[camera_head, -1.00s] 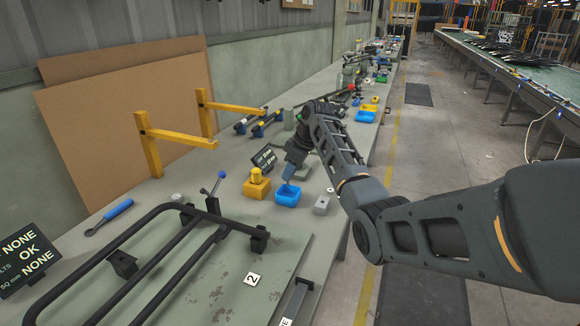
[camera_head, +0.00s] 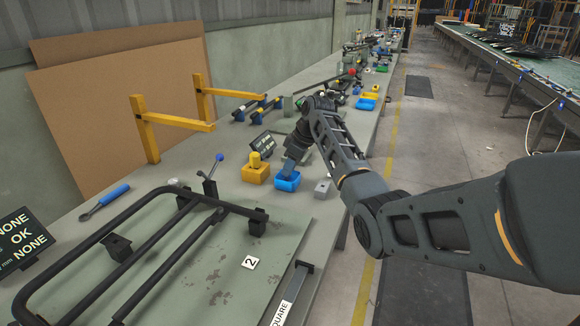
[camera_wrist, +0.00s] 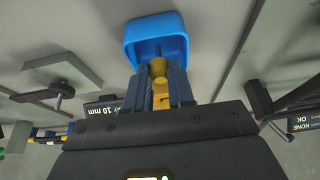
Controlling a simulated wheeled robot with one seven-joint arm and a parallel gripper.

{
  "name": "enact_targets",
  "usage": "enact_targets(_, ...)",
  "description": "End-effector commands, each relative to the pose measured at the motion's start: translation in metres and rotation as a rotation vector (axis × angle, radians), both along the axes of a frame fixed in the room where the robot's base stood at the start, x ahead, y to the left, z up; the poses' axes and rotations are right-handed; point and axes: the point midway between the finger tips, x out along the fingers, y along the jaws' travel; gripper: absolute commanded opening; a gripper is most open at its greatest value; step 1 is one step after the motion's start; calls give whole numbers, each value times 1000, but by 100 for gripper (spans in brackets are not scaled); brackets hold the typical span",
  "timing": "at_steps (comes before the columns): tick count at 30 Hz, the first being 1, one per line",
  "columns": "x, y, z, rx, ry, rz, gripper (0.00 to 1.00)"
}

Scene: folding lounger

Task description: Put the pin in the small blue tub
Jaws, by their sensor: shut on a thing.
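The small blue tub (camera_head: 288,185) stands on the bench, just right of a yellow tub. My gripper (camera_head: 288,174) points down at its opening, with the fingertips at or just inside the rim. In the wrist view the blue tub (camera_wrist: 154,24) lies right beyond the fingertips. My gripper (camera_wrist: 159,72) is shut on a brass-yellow pin (camera_wrist: 159,68), held between the two blue-grey fingers. In the head view the pin is hidden by the fingers. I cannot tell whether its tip touches the tub floor.
The yellow tub (camera_head: 255,174) with a yellow piece standing in it is close on the left. A grey block (camera_head: 322,188) sits close on the right. A black tube frame (camera_head: 150,235) lies in front. A black sign (camera_head: 262,142) stands behind.

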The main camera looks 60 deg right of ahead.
Motion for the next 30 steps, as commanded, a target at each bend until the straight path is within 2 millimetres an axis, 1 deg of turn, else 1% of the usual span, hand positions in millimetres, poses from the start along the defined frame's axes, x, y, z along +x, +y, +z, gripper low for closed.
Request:
enact_targets(17, 0, 0, -11, 0, 0, 0, 0)
enact_targets(18, 0, 0, -10, 0, 0, 0, 27)
enact_targets(26, 0, 0, -10, 0, 0, 0, 52)
enact_targets(30, 0, 0, -10, 0, 0, 0, 53)
